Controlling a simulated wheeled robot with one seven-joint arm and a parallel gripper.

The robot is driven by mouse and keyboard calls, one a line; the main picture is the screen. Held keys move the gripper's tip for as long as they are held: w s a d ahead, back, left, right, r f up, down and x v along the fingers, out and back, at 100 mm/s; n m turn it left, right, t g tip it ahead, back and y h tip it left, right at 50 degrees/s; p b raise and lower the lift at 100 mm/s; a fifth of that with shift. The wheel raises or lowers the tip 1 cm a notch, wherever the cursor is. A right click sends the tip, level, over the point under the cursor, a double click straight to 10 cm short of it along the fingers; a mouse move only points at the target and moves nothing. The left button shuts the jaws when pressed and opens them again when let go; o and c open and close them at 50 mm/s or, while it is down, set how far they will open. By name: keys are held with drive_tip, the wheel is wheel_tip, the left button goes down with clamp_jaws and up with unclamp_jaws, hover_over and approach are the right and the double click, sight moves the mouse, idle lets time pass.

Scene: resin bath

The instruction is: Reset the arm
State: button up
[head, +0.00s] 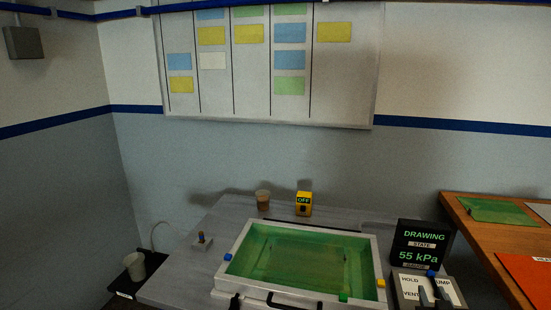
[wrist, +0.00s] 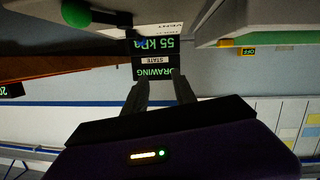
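My gripper (wrist: 160,80) shows in the wrist view, its two dark fingers spread apart with nothing between them. The wrist picture is upside down. Beyond the fingertips is the black display (wrist: 155,58), reading "DRAWING", "STATE" and "55 kPa". The same display (head: 422,243) stands at the right of the grey bench in the head view. My gripper and arm are not seen in the head view.
A framed bath (head: 233,283) with a green inside sits on the bench. Beside it are a switch panel (head: 428,288), a yellow "OFF" box (head: 303,204) and a brown cup (head: 263,197). A wooden table (head: 480,245) stands right. A green knob (wrist: 76,13) is near in the wrist view.

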drive_tip(key=s+a+r+y, duration=0.1)
drive_tip(key=s+a, duration=0.6)
drive_tip(key=s, duration=0.8)
drive_tip(key=s+a+r+n+y, duration=0.1)
drive_tip(key=s+a, duration=0.6)
drive_tip(key=s, duration=0.9)
drive_tip(key=s+a+r+n+y, duration=0.1)
drive_tip(key=s+a+y, duration=0.2)
drive_tip(key=s+a, duration=0.4)
drive_tip(key=s, duration=0.9)
drive_tip(key=shift+a+t+y, duration=0.2)
drive_tip(key=shift+t+y, duration=0.1)
drive_tip(key=shift+t, duration=0.1)
